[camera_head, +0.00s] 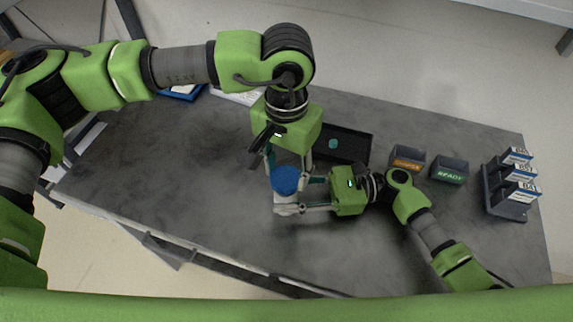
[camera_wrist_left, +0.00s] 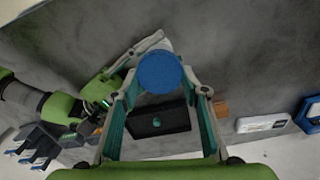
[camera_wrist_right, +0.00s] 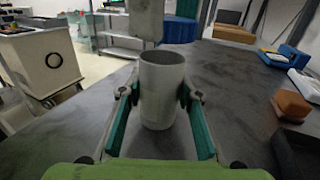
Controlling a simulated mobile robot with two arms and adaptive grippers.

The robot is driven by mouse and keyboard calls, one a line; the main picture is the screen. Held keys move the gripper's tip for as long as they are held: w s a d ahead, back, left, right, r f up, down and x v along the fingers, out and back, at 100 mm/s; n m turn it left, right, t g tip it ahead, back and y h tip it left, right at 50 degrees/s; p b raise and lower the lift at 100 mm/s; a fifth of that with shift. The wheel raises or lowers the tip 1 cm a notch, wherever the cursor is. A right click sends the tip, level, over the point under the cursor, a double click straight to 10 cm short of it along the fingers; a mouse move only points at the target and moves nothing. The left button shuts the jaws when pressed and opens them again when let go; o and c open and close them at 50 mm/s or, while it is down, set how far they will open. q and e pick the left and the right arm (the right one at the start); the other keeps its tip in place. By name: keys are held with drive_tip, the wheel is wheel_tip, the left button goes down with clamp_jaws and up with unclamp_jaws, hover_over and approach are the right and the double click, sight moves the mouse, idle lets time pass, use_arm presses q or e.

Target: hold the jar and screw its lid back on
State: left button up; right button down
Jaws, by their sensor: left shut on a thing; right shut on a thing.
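The white jar (camera_wrist_right: 162,92) stands upright, with its rim showing, between the fingers of my right gripper (camera_wrist_right: 160,98), which is shut on it. My left gripper (camera_wrist_left: 160,85) is shut on the round blue lid (camera_wrist_left: 160,72). In the head view the lid (camera_head: 285,180) covers most of the jar from above, and my right gripper (camera_head: 290,197) reaches in from the right. In the right wrist view the lid (camera_wrist_right: 180,29) appears above and behind the jar's rim, apart from it, partly hidden by a left finger.
A black tray (camera_head: 358,143) with a small teal piece lies behind the grippers. Two labelled bins (camera_head: 407,157) (camera_head: 449,170) and a rack of boxes (camera_head: 507,205) stand to the right. A blue tray (camera_head: 181,93) is at the back left. The table's left part is clear.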

sight(288, 177)
use_arm(q)
drive_tip(key=shift+f, duration=0.15)
idle(0.4)
drive_tip(key=shift+f, duration=0.85)
drive_tip(key=shift+f, duration=0.55)
drive_tip(key=m, duration=0.4)
drive_tip(key=shift+d+m, duration=0.1)
drive_tip(key=shift+m, duration=0.2)
drive_tip(key=m, duration=0.5)
drive_tip(key=shift+s+d+m, duration=0.1)
drive_tip(key=shift+s+m, duration=0.1)
drive_tip(key=shift+m, duration=0.2)
drive_tip(key=o, duration=0.8)
drive_tip(key=shift+c, duration=0.2)
